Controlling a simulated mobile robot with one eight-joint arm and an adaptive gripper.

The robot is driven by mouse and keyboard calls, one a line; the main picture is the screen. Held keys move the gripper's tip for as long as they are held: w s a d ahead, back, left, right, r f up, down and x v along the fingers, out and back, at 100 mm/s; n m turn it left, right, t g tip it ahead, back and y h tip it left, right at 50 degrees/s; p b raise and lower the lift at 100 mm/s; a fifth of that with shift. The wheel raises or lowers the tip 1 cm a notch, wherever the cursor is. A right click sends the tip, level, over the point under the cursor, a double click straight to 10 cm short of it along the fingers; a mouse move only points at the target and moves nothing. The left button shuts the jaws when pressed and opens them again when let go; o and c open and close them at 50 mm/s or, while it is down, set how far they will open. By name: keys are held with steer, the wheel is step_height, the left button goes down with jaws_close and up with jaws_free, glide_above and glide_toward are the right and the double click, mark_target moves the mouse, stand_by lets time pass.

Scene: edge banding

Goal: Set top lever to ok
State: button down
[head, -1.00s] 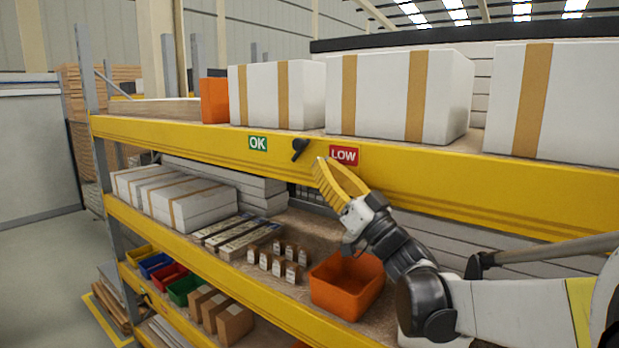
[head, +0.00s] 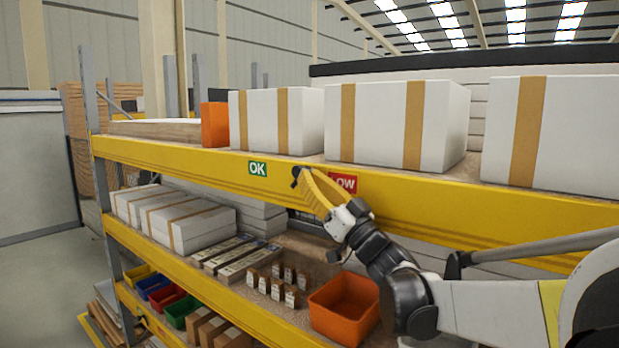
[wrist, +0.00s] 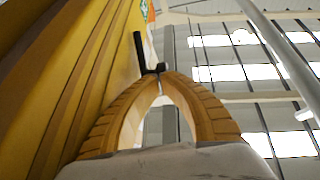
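The black lever (head: 296,175) is on the yellow top beam of the rack, between the green OK label (head: 258,169) and the red LOW label (head: 344,182). My gripper (head: 304,173) has its yellow fingertips at the lever and hides part of it and of the LOW label. In the wrist view, the fingertips of my gripper (wrist: 161,77) nearly meet, with nothing visible held between them. The lever (wrist: 139,52) shows just beyond the tips, its long part pointing up the picture. I cannot tell whether the fingers touch it.
White boxes with brown tape (head: 398,122) and an orange box (head: 215,123) stand on the top shelf. The shelf below holds white boxes (head: 180,220), small cartons and an orange bin (head: 345,305). The yellow beam (head: 190,158) runs close beside my gripper.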

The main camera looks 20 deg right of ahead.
steer(key=shift+w+r+g+p, duration=0.1)
steer(key=shift+r+g+p, duration=0.3)
steer(key=shift+g+p, duration=0.2)
steer(key=r+g+p, duration=0.1)
steer(key=g+h+p, duration=0.1)
steer(key=p, duration=0.1)
steer(key=shift+w+a+r+n, duration=0.35)
steer(key=shift+w+r+n, duration=0.05)
steer(key=shift+w+a+r+g+h+p, duration=0.25)
steer(key=shift+w+r+g+h+p, duration=0.1)
steer(key=shift+g+p, duration=0.25)
steer(key=shift+w+a+r+g+h+p, duration=0.25)
steer(key=shift+g+h+p, duration=0.1)
steer(key=shift+g+p, duration=0.2)
steer(key=a+b+x, duration=0.1)
steer(key=b+x, duration=0.1)
steer(key=x, duration=0.5)
steer(key=shift+s+b, duration=0.2)
steer(key=shift+b, duration=0.1)
steer(key=shift+w+a+f, duration=0.1)
